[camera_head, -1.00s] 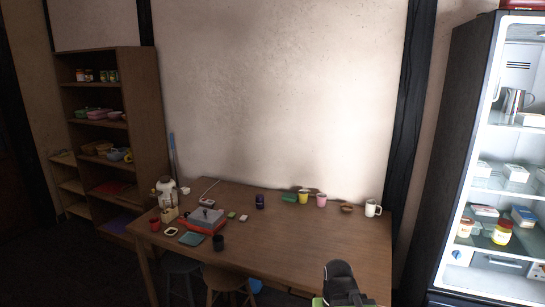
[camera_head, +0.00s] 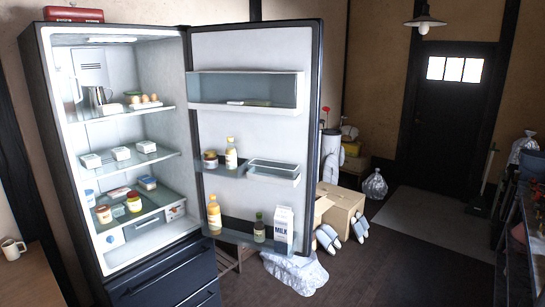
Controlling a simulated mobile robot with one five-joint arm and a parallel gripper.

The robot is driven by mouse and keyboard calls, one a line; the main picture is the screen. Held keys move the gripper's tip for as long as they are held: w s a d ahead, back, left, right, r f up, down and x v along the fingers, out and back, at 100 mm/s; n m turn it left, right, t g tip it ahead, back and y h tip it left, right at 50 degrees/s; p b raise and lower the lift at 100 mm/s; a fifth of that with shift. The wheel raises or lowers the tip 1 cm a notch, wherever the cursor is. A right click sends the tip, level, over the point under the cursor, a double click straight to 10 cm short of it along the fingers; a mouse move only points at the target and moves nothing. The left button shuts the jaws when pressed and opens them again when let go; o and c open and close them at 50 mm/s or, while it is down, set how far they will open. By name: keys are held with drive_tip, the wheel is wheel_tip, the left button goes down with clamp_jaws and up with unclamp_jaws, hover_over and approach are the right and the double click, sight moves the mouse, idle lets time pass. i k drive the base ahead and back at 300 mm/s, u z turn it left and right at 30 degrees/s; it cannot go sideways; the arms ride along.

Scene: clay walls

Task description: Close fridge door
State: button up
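The fridge (camera_head: 110,225) stands at the left of the head view, dark outside and lit white inside. Its door (camera_head: 247,59) is wide open, hinged on the right side of the cabinet, and its inner face is toward me. The door's bins hold bottles and a milk carton (camera_head: 284,229). The fridge shelves hold a metal jug (camera_head: 95,101), eggs, white boxes and jars. A dark drawer front (camera_head: 165,275) below is closed. My gripper is not in view.
A table corner with a white mug (camera_head: 12,249) is at the left edge. Cardboard boxes (camera_head: 341,209), slippers and a white bag (camera_head: 296,271) lie right of and below the door. Open dark floor (camera_head: 400,255) stretches right; a cluttered shelf stands at the right edge.

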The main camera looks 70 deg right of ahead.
sight(292, 47)
drive_tip(key=z, duration=0.15)
drive_tip(key=k, duration=0.2)
drive_tip(key=z, duration=3.4)
drive_tip(key=i, duration=4.95)
drive_tip(key=u, duration=1.05)
drive_tip(key=k, duration=0.15)
drive_tip(key=u, duration=2.45)
